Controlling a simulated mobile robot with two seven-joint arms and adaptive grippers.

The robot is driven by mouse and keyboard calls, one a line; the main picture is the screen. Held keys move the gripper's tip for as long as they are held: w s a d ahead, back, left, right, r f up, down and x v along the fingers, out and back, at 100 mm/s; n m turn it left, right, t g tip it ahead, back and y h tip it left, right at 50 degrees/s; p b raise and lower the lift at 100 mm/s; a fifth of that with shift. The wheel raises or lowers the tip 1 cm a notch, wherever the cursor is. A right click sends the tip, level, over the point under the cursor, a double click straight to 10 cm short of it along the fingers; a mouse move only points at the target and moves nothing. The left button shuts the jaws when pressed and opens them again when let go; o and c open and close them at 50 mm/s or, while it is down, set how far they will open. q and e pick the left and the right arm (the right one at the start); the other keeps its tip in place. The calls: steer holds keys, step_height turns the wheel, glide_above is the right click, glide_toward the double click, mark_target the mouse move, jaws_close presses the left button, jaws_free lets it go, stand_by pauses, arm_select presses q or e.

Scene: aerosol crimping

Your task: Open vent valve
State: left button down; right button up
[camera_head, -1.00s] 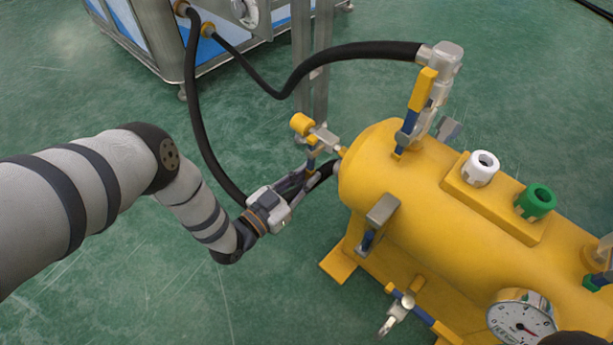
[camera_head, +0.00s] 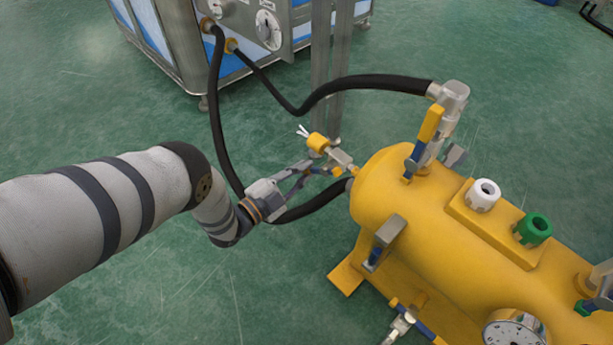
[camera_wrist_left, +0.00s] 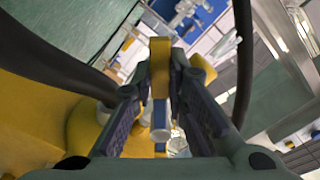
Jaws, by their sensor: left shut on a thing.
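The vent valve (camera_head: 340,158) sticks out of the left end of the yellow tank (camera_head: 440,230). It has a grey metal body and a yellow cylindrical end piece (camera_head: 318,142). Short white streaks (camera_head: 302,131) stand out from that end. My left gripper (camera_head: 322,171) is at the valve, on its lower left side. The fingers hide part of the lever. My right gripper is out of view.
A black hose (camera_head: 310,207) runs behind my left gripper to the tank end. Another black hose (camera_head: 360,84) arches to the top fitting (camera_head: 452,92). White and green caps (camera_head: 533,229) and a gauge (camera_head: 515,331) sit on the tank.

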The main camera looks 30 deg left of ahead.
arm_select(q)
steer(key=shift+w+a+r+m+p, duration=0.1)
steer(key=shift+a+r+m+p, duration=0.2)
steer(key=shift+r+m+p, duration=0.7)
steer(key=shift+w+a+r+m+p, duration=0.15)
steer(key=shift+a+r+m, duration=0.35)
steer(key=shift+m, duration=1.1)
steer(key=shift+w+a+r+m+p, duration=0.15)
steer(key=shift+r+m+p, duration=0.65)
steer(key=shift+m, duration=0.5)
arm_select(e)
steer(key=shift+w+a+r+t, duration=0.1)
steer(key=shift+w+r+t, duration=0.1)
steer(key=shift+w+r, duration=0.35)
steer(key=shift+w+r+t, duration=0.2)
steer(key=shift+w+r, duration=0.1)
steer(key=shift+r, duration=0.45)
arm_select(q)
steer(key=shift+s+r, duration=0.1)
steer(key=shift+r, duration=0.05)
steer(key=c, duration=1.6)
jaws_free()
steer(key=v, duration=1.2)
steer(key=shift+r, duration=0.1)
